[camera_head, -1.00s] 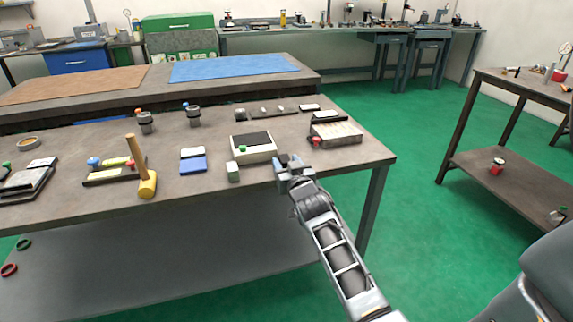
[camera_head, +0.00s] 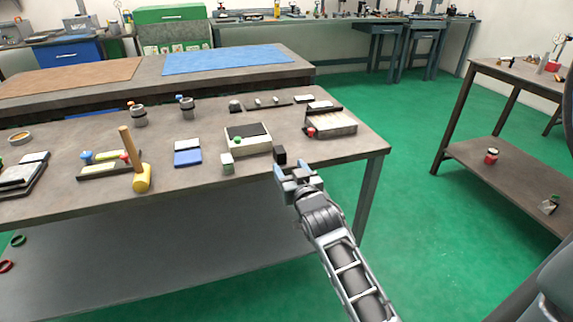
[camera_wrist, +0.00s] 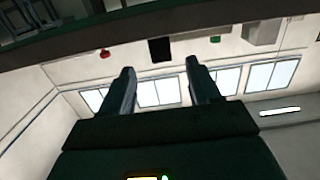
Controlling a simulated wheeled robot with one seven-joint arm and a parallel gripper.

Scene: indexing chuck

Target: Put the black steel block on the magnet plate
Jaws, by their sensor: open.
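The black steel block (camera_head: 280,156) stands on the front part of the bench, right of a small green-grey block. In the wrist view, which is upside down, the black block (camera_wrist: 160,49) shows ahead between the fingers. My gripper (camera_head: 290,170) is open and empty, just in front of the block at the bench's front edge; its fingers (camera_wrist: 162,80) show apart. A pale striped plate with a red knob (camera_head: 333,123) lies behind and right of the block. A cream box with a dark top (camera_head: 262,144) lies behind and left. I cannot tell for sure which is the magnet plate.
The bench (camera_head: 352,155) is clear to the right of the block. A green-grey block (camera_head: 228,163) stands left of it. A yellow mallet (camera_head: 142,178) stands upright further left, beside a blue-and-white pad (camera_head: 187,157). A red knob (camera_wrist: 105,53) shows in the wrist view.

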